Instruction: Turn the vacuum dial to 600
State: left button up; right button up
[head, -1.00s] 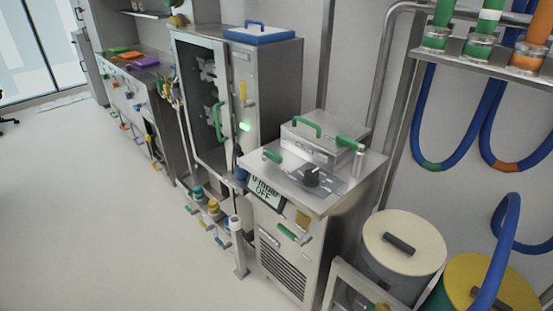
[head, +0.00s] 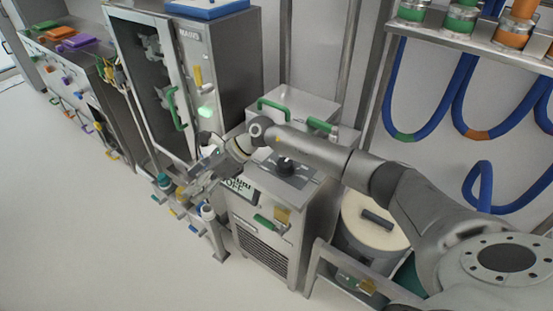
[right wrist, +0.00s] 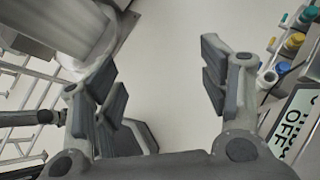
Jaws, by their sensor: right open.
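The black dial (head: 285,167) sits on the sloped top panel of the steel vacuum cabinet (head: 268,222), just beyond my right forearm. The display (head: 243,190) on the cabinet's front edge reads OFF; its upper text is partly hidden by my arm. My right gripper (head: 198,184) is to the left of the display and dial, apart from the dial. In the right wrist view my right gripper (right wrist: 165,80) is open with only pale floor between its fingers. The display (right wrist: 296,122) shows at the right edge there; the dial does not. My left gripper is not in view.
A lidded steel box with a green handle (head: 273,107) stands behind the dial. A tall glass-doored cabinet (head: 225,65) stands to the left. Colored bottles (head: 167,184) sit on a low rack by my gripper. A cream-lidded drum (head: 372,228) stands at right. The left floor is clear.

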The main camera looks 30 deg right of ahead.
jog(key=w+d+n+g+h, duration=0.2)
jog(key=d+h, duration=0.3)
jog(key=d, duration=0.7)
notch_tip(320, 180, up, 3)
jog(key=g+h, duration=0.1)
jog(key=h, duration=0.4)
send_over(284, 162)
notch_tip(284, 162, down, 9)
jog(key=p, duration=0.2)
jog(key=shift+p, duration=0.4)
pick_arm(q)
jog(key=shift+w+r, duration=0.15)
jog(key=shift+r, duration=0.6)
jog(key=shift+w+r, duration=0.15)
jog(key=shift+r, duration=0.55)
pick_arm(e)
jog(key=shift+f, duration=0.65)
jog(key=c, duration=1)
